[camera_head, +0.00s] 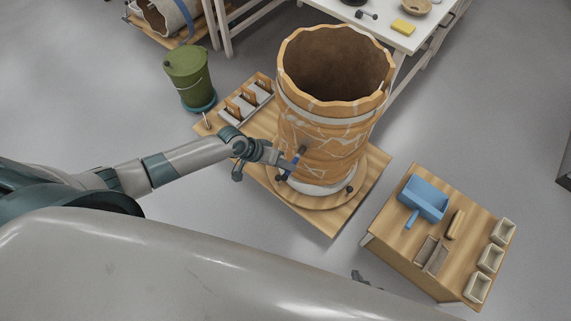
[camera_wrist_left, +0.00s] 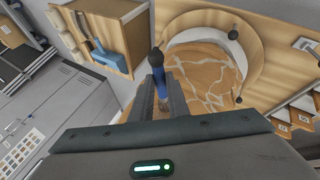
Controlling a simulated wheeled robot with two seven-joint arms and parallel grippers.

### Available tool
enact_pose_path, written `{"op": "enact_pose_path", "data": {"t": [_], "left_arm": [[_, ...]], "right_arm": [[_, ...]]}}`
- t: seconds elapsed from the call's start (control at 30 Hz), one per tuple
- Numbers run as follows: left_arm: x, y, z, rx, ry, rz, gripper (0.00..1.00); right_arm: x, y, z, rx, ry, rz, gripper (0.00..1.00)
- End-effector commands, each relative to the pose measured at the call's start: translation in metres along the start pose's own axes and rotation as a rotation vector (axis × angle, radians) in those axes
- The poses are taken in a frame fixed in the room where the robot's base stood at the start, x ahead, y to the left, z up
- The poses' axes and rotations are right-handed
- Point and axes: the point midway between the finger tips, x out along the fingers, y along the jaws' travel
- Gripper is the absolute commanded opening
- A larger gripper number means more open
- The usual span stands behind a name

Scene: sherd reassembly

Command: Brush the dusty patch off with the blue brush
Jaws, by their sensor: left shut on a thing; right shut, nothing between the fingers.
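My left gripper (camera_head: 280,164) is shut on the blue brush (camera_head: 293,165), right beside the lower wall of the large orange clay jar (camera_head: 325,130). In the left wrist view the brush (camera_wrist_left: 157,76) stands between the fingers, with its dark end away from me and its bristle end near the jar wall (camera_wrist_left: 205,70). I cannot tell whether the bristles touch the wall. The jar is patched with pale seams and stands upright on a round board (camera_head: 318,199). I cannot make out a distinct dusty patch. My right gripper (camera_head: 362,279) barely shows at the bottom, shut and empty.
A low wooden table (camera_head: 395,240) at the right holds a blue dustpan (camera_head: 425,198) and several small trays. A rack of sherds (camera_head: 247,101) stands left of the jar. A green bucket (camera_head: 187,75) is at the upper left. Dark knobs stick up from the round board.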

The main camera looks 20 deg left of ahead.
Motion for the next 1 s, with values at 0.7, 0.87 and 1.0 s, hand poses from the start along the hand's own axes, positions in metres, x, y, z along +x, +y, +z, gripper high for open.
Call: {"op": "enact_pose_path", "data": {"t": [0.7, 0.87, 1.0], "left_arm": [[-0.005, -0.009, -0.005, 0.000, 0.002, 0.000, 0.00], [-0.007, -0.008, -0.006, 0.000, 0.003, 0.000, 0.00], [-0.013, -0.004, -0.008, 0.000, 0.004, 0.000, 0.00]], "right_arm": [[0.002, 0.000, 0.001, 0.000, 0.000, 0.000, 0.00], [0.001, 0.000, 0.000, 0.000, 0.000, 0.000, 0.00], [-0.006, 0.000, -0.004, 0.000, 0.000, 0.000, 0.00]]}}
